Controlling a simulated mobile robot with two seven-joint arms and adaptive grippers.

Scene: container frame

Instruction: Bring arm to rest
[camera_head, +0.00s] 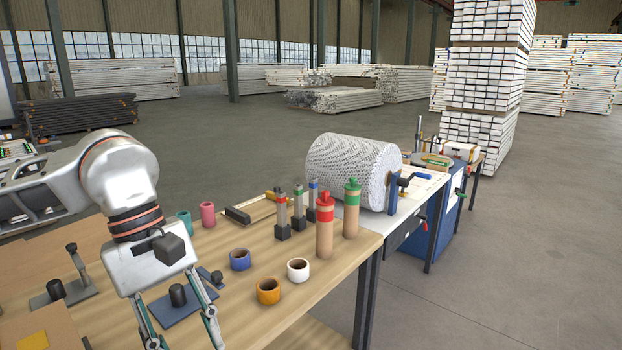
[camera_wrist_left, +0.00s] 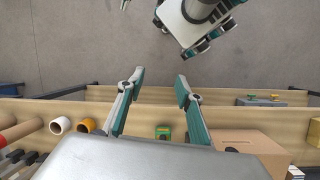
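My left gripper (camera_head: 183,330) comes in from the left over the wooden workbench (camera_head: 335,262), pointing down. Its fingers are spread, and the lower ends are cut off by the frame's bottom edge. In the left wrist view the left gripper (camera_wrist_left: 160,78) is open, with nothing between its fingers. The bench edge and grey floor show beyond them. A white gripper body with teal finger parts, apparently my right gripper (camera_wrist_left: 192,24), is at the top of that view, partly cut off. Its opening is unclear. The right arm does not show in the head view.
A blue-based tool (camera_head: 190,306) is close beside the left gripper. Blue (camera_head: 240,260), white (camera_head: 298,270) and orange (camera_head: 268,291) rings stand to its right. Red-topped (camera_head: 325,228) and green-topped (camera_head: 351,210) cylinders and a large wrapped roll (camera_head: 350,165) stand farther back. Open floor (camera_head: 500,270) lies right.

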